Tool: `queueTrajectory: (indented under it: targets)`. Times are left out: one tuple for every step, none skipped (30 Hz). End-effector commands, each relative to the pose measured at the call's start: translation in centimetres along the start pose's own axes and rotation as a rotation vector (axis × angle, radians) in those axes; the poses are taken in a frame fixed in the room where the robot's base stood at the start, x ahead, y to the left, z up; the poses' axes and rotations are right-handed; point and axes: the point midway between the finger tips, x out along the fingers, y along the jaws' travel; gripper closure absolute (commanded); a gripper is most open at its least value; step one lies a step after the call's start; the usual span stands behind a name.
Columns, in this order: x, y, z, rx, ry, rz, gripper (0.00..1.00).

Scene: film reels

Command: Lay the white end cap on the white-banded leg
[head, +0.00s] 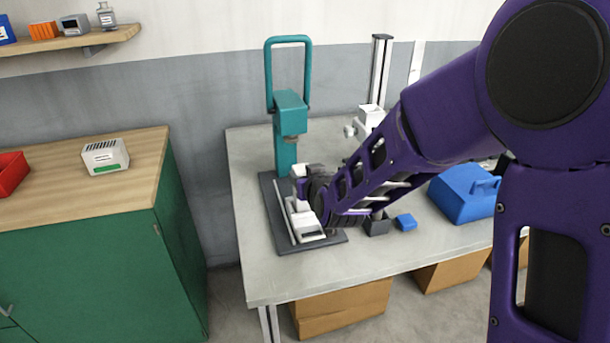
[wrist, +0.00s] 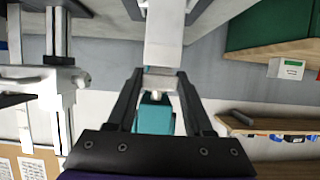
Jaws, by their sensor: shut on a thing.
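In the head view my gripper (head: 303,189) is over the dark base plate (head: 283,239) of a teal press (head: 290,112). In the wrist view its two dark fingers (wrist: 160,78) are shut on a small pale piece (wrist: 157,84), which looks like the white end cap. A larger white block (wrist: 166,38) shows just beyond the fingertips. I cannot tell whether it touches the held piece. White parts (head: 306,224) lie on the base plate below my gripper. I cannot make out a white-banded leg for certain; my gripper and arm hide part of this area.
A small dark box (head: 377,225), a blue block (head: 405,222) and a blue case (head: 464,194) are on the grey table (head: 262,278), right of the plate. A white stand (head: 380,73) rises behind. A green cabinet (head: 95,265) stands to the left.

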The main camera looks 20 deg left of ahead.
Motion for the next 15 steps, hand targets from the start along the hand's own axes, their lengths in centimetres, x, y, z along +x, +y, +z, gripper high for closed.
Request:
queueTrajectory:
  targets:
    - [-0.01, -0.01, -0.05, 0.000, 0.000, 0.000, 1.00]
    - [-0.01, 0.00, -0.04, 0.000, 0.000, 0.000, 1.00]
    - [0.02, 0.00, 0.03, 0.000, 0.000, 0.000, 1.00]
    - [0.06, 0.00, 0.13, 0.000, 0.000, 0.000, 1.00]
    - [0.10, 0.00, 0.23, 0.000, 0.000, 0.000, 1.00]
    - [0.15, 0.00, 0.33, 0.000, 0.000, 0.000, 1.00]
    - [0.17, 0.00, 0.39, 0.000, 0.000, 0.000, 1.00]
    - [0.20, 0.00, 0.44, 0.000, 0.001, 0.000, 1.00]
    - [0.23, 0.00, 0.52, 0.000, 0.000, 0.000, 1.00]
    - [0.25, 0.00, 0.58, 0.000, 0.001, 0.000, 1.00]
    - [0.28, 0.00, 0.64, 0.000, 0.000, 0.000, 1.00]
    - [0.31, -0.01, 0.72, 0.000, 0.000, 0.000, 1.00]
    - [0.33, -0.01, 0.78, 0.000, 0.000, 0.000, 1.00]
    - [0.36, -0.01, 0.84, 0.000, 0.000, 0.000, 1.00]
    - [0.39, 0.00, 0.92, 0.000, 0.000, 0.000, 1.00]
